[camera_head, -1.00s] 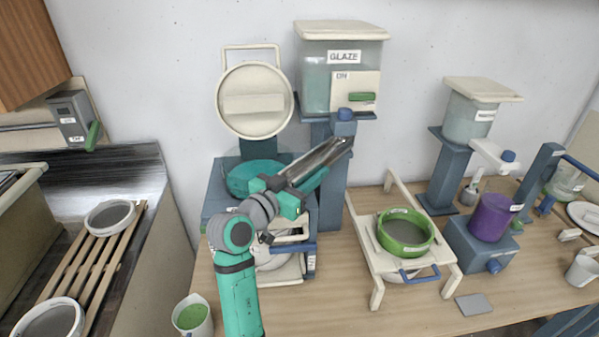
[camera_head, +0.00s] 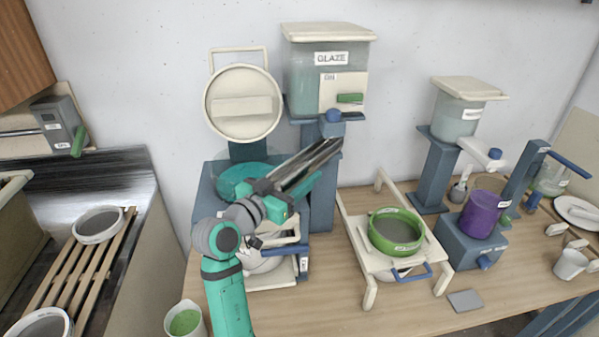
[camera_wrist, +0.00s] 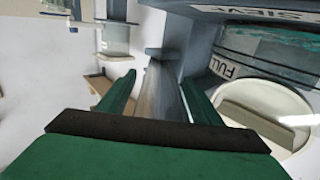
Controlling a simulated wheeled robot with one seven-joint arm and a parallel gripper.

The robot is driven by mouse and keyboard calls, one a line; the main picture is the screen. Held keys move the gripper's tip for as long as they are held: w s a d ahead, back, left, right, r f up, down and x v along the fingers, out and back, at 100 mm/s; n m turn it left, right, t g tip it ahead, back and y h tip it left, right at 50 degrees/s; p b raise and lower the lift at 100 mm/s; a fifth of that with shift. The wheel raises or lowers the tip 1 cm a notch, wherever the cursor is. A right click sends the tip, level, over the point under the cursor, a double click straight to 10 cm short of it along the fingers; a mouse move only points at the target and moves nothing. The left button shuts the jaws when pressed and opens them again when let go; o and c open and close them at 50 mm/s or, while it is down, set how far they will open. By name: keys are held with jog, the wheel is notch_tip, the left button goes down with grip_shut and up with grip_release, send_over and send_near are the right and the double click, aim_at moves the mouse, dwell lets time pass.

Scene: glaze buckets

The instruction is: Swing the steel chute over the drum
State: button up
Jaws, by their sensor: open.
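The steel chute (camera_head: 312,160) is a long grey trough in front of the blue post under the glaze bucket. In the wrist view the chute (camera_wrist: 160,95) lies lengthwise between the two green fingers of my gripper (camera_wrist: 158,82), which are apart; I cannot tell whether either touches it. In the head view my gripper (camera_head: 298,180) is at the chute's lower left part. A round teal vessel (camera_head: 238,180), apparently the drum, sits behind my gripper on a blue stand, below a raised round cream lid (camera_head: 242,104). My arm hides part of the stand.
The glaze bucket (camera_head: 300,82) stands above the chute. A blue knob (camera_head: 333,116) is on the post. A green sieve bowl (camera_head: 396,230) on a cream frame and a purple pot (camera_head: 482,214) stand to the right. A cup of green glaze (camera_head: 184,320) is at the front left.

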jog(key=v, duration=0.9)
jog(key=shift+s+a, duration=0.2)
jog(key=shift+s, duration=0.15)
